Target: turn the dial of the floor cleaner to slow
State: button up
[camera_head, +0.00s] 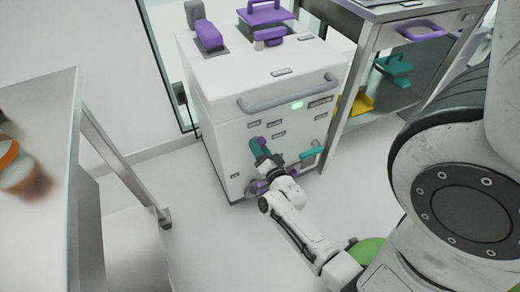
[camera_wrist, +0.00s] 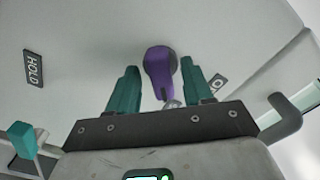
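The floor cleaner is a tall white cabinet (camera_head: 220,135) with a grey push bar, a small green light and several dark labels on its front. In the wrist view its dial (camera_wrist: 160,72) is a purple pointer knob with a rounded head, on the pale panel. My gripper (camera_wrist: 158,68) has two teal fingers, spread apart with the dial between them. I see gaps on both sides of the dial. In the head view my gripper (camera_head: 262,150) is at the lower front of the cabinet, and the dial cannot be made out clearly.
A teal handle (camera_head: 311,152) sticks out right of my gripper. A grey bar (camera_wrist: 287,115) is at right in the wrist view. A steel table (camera_head: 55,105) stands at left, and a steel bench (camera_head: 375,12) at right. Floor between table and cabinet is clear.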

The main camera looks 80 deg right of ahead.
jog(key=p+v, duration=0.1)
jog(key=v, duration=0.9)
jog(key=shift+s+a+p, duration=0.25)
jog(key=shift+s+p, duration=0.05)
jog(key=shift+p, duration=0.05)
dwell(0.3)
jog(key=w+a+n+y, duration=0.8)
jog(key=w+y, duration=0.1)
jog(key=w, duration=0.2)
jog(key=a+n+g+y, duration=0.4)
jog(key=a+n+y, duration=0.15)
jog(key=a, duration=0.25)
jog(key=s+a+r+n+g, duration=0.4)
jog(key=s+r+n+g, duration=0.25)
jog(key=s, duration=0.35)
notch_tip(320, 180, up, 18)
jog(key=p, duration=1.9)
jog(key=shift+a+f+m+h, duration=0.2)
jog(key=shift+m+h, duration=0.1)
jog(key=shift+h, duration=0.15)
